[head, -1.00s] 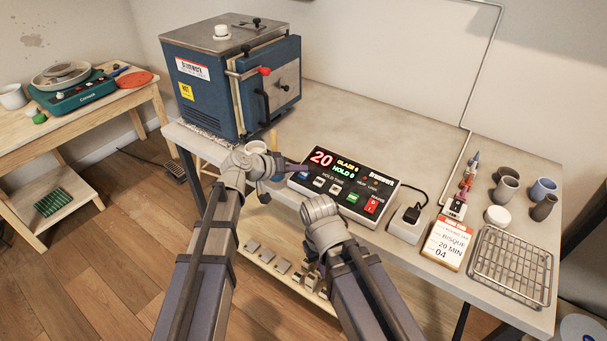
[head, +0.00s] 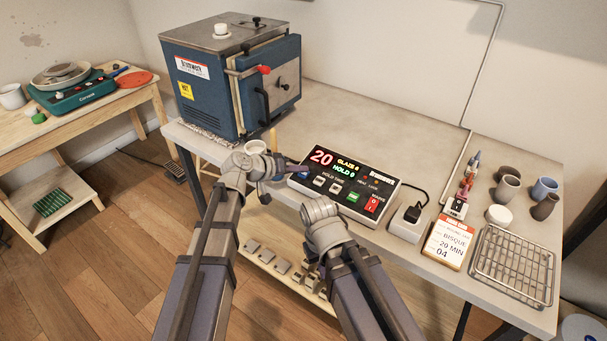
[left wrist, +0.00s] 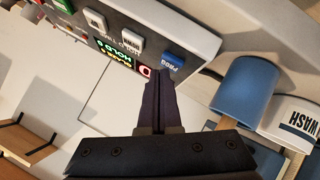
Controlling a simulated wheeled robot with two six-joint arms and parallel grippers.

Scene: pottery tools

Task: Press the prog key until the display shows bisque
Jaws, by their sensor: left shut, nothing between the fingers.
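The kiln controller (head: 352,205) is a black-faced box with a white rim on the bench. Its display (head: 335,162) reads a red 20, a yellow line that looks like GLAZE 0, and a green HOLD 0. The blue prog key (left wrist: 173,62) is at the panel's left end in the head view. My left gripper (left wrist: 160,76) is shut and empty, its tips at the prog key's edge; I cannot tell whether they touch it. In the head view, the left gripper (head: 299,169) partly covers that key. My right gripper's fingers do not show clearly.
A card (head: 450,243) reading BISQUE, 20 MIN, 04 stands right of a power adapter (head: 407,223). A wire rack (head: 512,265) and several cups lie further right. The blue kiln (head: 225,85) stands behind left. A blue cup (left wrist: 245,90) is near my left gripper.

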